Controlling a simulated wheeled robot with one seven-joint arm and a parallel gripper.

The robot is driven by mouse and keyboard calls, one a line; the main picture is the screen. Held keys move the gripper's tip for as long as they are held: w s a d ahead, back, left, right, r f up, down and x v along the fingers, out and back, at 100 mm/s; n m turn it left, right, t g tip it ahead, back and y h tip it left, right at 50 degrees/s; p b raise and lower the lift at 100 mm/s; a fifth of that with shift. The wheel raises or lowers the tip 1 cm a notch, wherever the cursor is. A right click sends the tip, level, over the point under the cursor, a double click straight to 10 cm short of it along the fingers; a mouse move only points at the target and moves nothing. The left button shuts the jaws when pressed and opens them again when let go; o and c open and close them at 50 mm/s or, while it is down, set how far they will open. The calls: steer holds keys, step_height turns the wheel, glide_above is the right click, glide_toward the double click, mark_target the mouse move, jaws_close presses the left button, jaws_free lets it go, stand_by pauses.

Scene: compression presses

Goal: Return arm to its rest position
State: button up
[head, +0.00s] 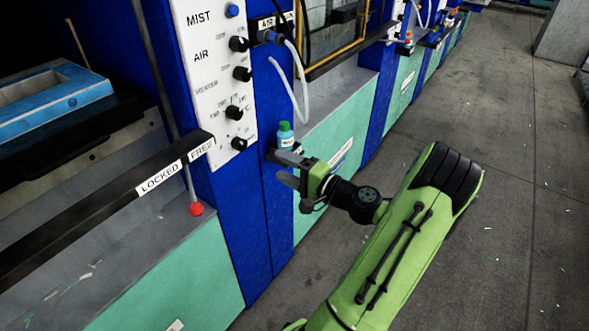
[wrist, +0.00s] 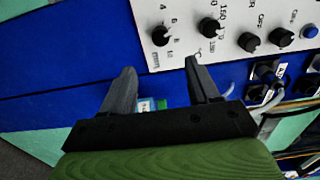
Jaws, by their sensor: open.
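My green arm reaches up from the bottom of the head view. My gripper (head: 283,168) is open, with its two grey fingers apart near the blue post of the press. In the wrist view my gripper (wrist: 163,80) has nothing held between its fingers, which point toward the blue panel. A small bottle with a green cap (head: 285,134) stands just behind my gripper in the head view, on a small dark ledge. Part of the bottle (wrist: 146,104) shows low between the fingers in the wrist view, mostly hidden by the gripper body.
A white control panel (head: 208,75) with black knobs is mounted on the blue post. A clear hose (head: 300,85) hangs from an air fitting. A black bar marked LOCKED and FREE (head: 100,205) and a red knob (head: 196,209) are at left. Open grey floor (head: 500,230) lies right.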

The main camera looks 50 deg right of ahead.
steer(key=shift+s, duration=1.55)
